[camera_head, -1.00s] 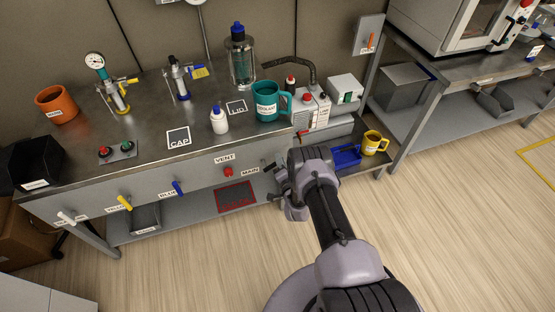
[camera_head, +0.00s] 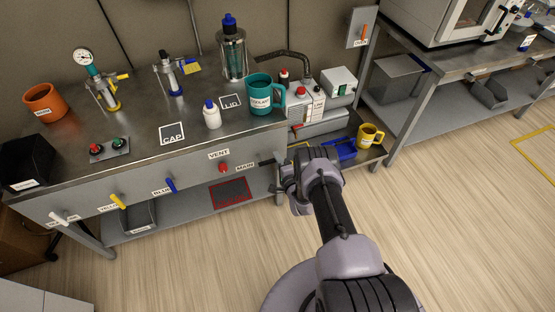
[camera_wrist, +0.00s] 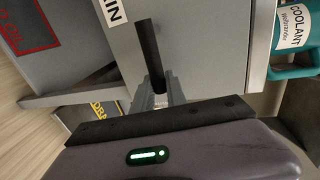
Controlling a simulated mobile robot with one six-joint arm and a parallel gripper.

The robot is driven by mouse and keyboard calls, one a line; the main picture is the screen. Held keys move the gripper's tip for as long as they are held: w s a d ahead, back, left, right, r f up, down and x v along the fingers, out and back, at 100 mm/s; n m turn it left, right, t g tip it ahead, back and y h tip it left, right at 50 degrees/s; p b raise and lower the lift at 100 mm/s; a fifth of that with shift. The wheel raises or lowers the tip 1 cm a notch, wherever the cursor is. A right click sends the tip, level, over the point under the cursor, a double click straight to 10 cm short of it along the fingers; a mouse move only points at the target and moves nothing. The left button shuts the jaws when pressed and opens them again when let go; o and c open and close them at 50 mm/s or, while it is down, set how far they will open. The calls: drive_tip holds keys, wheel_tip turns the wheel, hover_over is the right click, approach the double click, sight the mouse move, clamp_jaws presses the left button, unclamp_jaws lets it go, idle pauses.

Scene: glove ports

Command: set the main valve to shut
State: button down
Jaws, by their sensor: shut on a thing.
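The main valve's black lever (camera_head: 266,163) is on the bench's front panel, just right of the MAIN label (camera_head: 245,168). In the wrist view the lever (camera_wrist: 149,50) stands out dark against the grey panel, beside the cut-off label ending in "IN" (camera_wrist: 110,10). My gripper (camera_wrist: 165,98) is shut on the lever's near end, with a finger on each side. In the head view my gripper (camera_head: 286,168) is at the panel's right end, and my own wrist hides most of the fingers.
A red VENT knob (camera_head: 223,168) sits left of the lever. White, yellow and blue levers (camera_head: 171,185) line the panel further left. The teal coolant mug (camera_head: 262,95) stands above on the bench. A blue tray (camera_head: 343,149) and yellow mug (camera_head: 370,136) are on the lower right shelf.

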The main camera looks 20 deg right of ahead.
idle(0.3)
drive_tip(key=c, duration=1.3)
unclamp_jaws()
drive_tip(key=shift+a, duration=0.1)
drive_tip(key=shift+c, duration=0.2)
drive_tip(key=s+r+p, duration=0.3)
drive_tip(key=s+p, duration=0.5)
drive_tip(key=s, duration=0.9)
drive_tip(key=shift+r, duration=0.2)
